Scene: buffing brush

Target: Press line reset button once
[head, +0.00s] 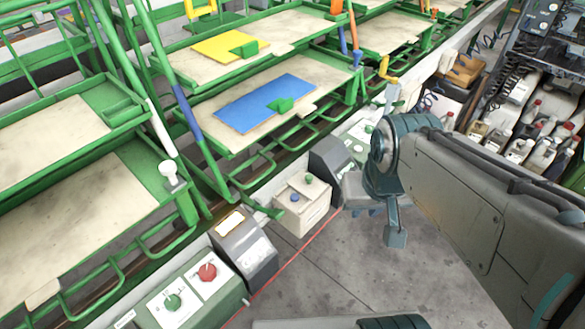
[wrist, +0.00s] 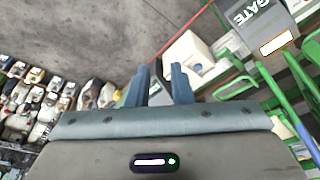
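Several control boxes with buttons stand along the rack's front; I cannot read which button is the line reset. A white box (head: 302,207) has a blue button (head: 295,197) and a green button (head: 309,180) on top. A green box (head: 196,292) at lower left has a red button (head: 207,272) and a green button (head: 172,302). My gripper (wrist: 159,76) is open and empty in the wrist view, its two blue fingers apart. The white box also shows there (wrist: 187,60), just beyond the right finger. In the head view my wrist is right of the white box, with the fingers partly hidden.
Green racks (head: 240,150) with flat panels fill the left and middle. A dark sloped box (head: 245,250) stands between the white and green boxes; "GATE" shows on a dark box (wrist: 262,22). The grey floor (head: 350,270) is clear.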

